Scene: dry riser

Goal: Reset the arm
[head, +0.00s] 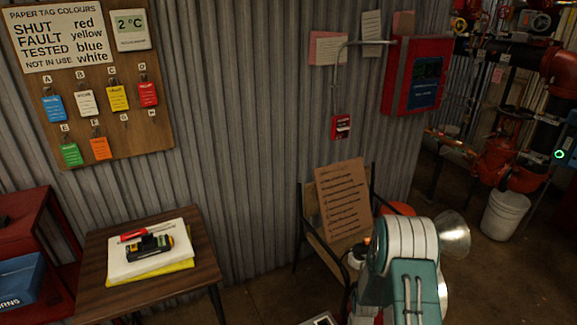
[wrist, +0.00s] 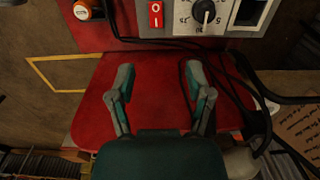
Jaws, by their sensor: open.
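My gripper (wrist: 158,75) shows in the wrist view with its two teal and grey fingers spread apart and nothing between them. It hangs over a red surface (wrist: 155,112). Beyond the fingertips is a grey panel with a red O/I switch (wrist: 156,15) and a round dial (wrist: 204,11). In the head view my teal and white arm rises at the lower right, in front of the chair. My gripper's fingers cannot be made out there.
A chair (head: 308,200) holds a cardboard sign (head: 344,200). A small wooden table (head: 200,268) bears papers and a dark device (head: 150,247). A tag board (head: 150,135) and red cabinet (head: 395,78) are on the corrugated wall. Pipes and a white bucket (head: 503,216) stand right. Black cables (wrist: 255,110) run beside my gripper.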

